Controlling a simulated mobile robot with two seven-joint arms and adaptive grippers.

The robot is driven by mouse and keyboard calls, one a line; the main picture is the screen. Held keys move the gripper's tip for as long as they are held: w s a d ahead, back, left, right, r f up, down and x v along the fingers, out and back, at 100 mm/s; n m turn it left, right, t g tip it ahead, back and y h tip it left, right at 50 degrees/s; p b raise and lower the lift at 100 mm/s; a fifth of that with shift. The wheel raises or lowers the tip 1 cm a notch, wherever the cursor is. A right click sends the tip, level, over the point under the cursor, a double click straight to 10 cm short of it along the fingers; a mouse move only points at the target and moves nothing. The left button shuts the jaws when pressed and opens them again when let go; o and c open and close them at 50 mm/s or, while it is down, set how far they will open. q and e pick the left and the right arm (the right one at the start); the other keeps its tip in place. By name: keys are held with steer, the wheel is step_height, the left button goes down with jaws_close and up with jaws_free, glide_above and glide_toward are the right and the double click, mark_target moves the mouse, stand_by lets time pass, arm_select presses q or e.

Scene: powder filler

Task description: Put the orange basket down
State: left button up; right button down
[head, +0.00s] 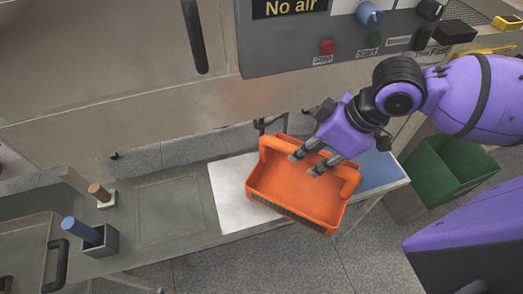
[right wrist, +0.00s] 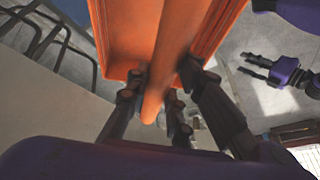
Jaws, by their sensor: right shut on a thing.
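The orange basket (head: 290,190) is in the middle of the head view, tilted, over the bench's white panel and front edge. I cannot tell whether it touches the bench. My right gripper (head: 315,160) is shut on the basket's handle from above. In the right wrist view the basket (right wrist: 125,30) fills the top, with the handle between the right gripper's fingers (right wrist: 160,100). My left gripper (right wrist: 248,64) shows at the right of that view, apart from the basket, fingers spread and empty. It is outside the head view.
The bench has a white panel (head: 225,195) and a blue panel (head: 380,170). A green bin (head: 445,170) stands at the right. The control panel (head: 330,45) is behind. The bench middle-left is clear.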

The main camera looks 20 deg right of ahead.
steer(key=w+a+f, duration=0.3)
steer(key=w+a, duration=0.3)
steer(key=a, duration=0.3)
steer(key=shift+a+f, duration=0.15)
steer(key=shift+f, duration=0.05)
steer(key=c, duration=1.5)
jaws_free()
steer(key=shift+c, duration=0.2)
arm_select(q)
steer(key=shift+w+d+r+t, duration=0.15)
steer(key=shift+w+r, duration=0.1)
steer(key=shift+w, duration=0.35)
steer(key=shift+w+d+r+t, duration=0.1)
steer(key=shift+w+r+t, duration=0.1)
steer(key=shift+w, duration=0.35)
steer(key=shift+s, duration=0.1)
